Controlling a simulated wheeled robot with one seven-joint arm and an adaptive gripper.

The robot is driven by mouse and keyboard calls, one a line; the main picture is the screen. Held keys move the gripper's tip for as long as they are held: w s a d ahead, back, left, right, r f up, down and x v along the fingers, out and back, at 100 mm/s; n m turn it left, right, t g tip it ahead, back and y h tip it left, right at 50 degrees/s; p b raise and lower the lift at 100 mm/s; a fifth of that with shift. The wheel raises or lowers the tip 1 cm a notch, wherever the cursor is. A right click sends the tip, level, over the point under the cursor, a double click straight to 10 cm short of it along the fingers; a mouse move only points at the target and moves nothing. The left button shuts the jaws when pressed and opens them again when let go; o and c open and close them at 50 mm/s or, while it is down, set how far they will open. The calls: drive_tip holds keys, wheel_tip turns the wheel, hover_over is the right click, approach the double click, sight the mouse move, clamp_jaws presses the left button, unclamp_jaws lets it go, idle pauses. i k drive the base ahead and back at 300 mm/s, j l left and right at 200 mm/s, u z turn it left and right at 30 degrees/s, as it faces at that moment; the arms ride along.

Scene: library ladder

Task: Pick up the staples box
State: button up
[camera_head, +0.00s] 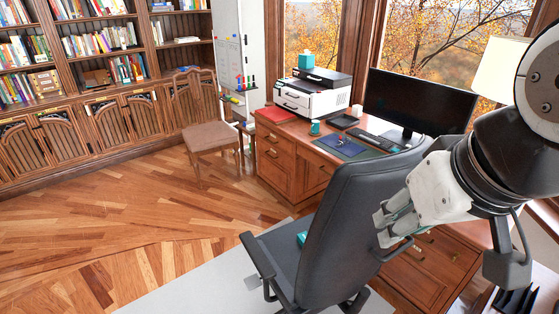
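A small teal box-like item (302,238) lies on the seat of the dark office chair (345,225), partly hidden by the chair's backrest. It may be the staples box, but no label is readable. My gripper (384,224) is at the right, in front of the chair's backrest in the picture and to the right of the teal item. Its fingers point left and downward. I cannot tell whether they are open or shut, and no held object shows between them.
A wooden desk (290,127) holds a printer (312,95) with a teal box (306,60) on top, a monitor (418,104) and a teal mug (315,128). A wooden chair (208,135) and bookshelves stand behind. The wood floor at left is clear.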

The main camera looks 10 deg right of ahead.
sight(302, 238)
drive_tip(key=i+j, duration=0.1)
drive_tip(key=j, duration=0.25)
drive_tip(key=i+j+z, duration=0.1)
drive_tip(key=j, duration=0.3)
drive_tip(key=i+j, duration=0.15)
drive_tip(key=j, duration=0.2)
drive_tip(key=i+j+z, duration=0.1)
drive_tip(key=j, duration=0.3)
